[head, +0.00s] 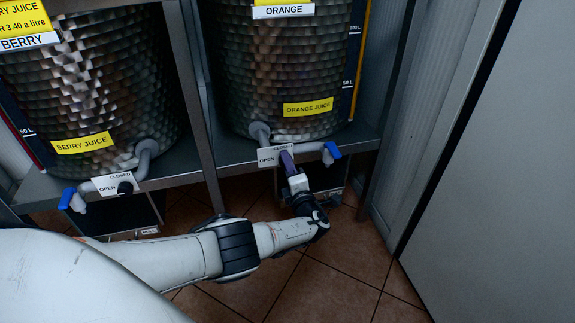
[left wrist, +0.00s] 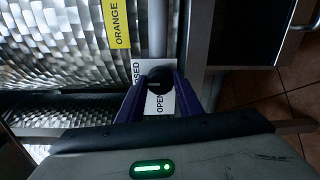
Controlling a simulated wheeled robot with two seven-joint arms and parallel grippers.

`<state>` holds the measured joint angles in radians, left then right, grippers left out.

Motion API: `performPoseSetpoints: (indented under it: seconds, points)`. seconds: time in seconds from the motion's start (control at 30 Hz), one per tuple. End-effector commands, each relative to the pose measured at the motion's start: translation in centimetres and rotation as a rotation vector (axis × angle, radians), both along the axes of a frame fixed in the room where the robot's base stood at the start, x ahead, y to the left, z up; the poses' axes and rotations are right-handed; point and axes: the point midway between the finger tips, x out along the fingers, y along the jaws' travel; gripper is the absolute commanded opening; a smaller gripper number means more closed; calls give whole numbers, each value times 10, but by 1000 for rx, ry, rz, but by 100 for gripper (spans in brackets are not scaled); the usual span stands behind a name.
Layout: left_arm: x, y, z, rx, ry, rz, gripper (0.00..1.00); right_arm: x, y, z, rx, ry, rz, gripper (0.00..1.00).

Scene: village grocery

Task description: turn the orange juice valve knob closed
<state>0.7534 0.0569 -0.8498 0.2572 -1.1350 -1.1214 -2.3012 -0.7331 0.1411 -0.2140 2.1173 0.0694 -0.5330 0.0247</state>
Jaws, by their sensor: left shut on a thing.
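The orange juice tank (head: 285,65) is a ribbed metal vat on a grey shelf, with a yellow ORANGE JUICE label (head: 308,107). Below it is a pipe with a white OPEN/CLOSED plate (head: 267,157). In the left wrist view the dark round valve knob (left wrist: 158,74) sits in front of that plate, between the purple fingers. My left gripper (head: 286,160) is shut on the knob, which it hides in the head view. I cannot tell which word the knob points to. My right gripper is not in view.
To the left stands the berry juice tank (head: 90,85), with its own black knob (head: 125,188) and blue-tipped spout (head: 72,199). A blue-tipped spout (head: 332,152) is just right of my gripper. A grey shelf post (head: 195,110) stands between the tanks. A pale panel (head: 500,170) closes the right side.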

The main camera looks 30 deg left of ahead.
Motion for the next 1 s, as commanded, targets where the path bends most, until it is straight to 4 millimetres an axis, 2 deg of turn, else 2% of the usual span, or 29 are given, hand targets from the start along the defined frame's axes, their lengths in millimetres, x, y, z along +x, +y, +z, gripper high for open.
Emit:
performPoseSetpoints:
  seconds: [0.07,0.1,0.2,0.57,0.73,1.0]
  points:
    - [-2,1,-2,2,4,2,10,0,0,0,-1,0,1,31]
    - [-2,1,-2,2,4,2,36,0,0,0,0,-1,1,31]
    - [-1,1,-2,1,3,2,51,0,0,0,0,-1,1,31]
    - [-3,-4,1,0,1,0,51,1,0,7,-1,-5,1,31]
    - [-20,-24,6,-2,3,-3,51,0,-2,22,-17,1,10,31]
    - [-54,-63,6,-1,3,-1,51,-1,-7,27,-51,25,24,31]
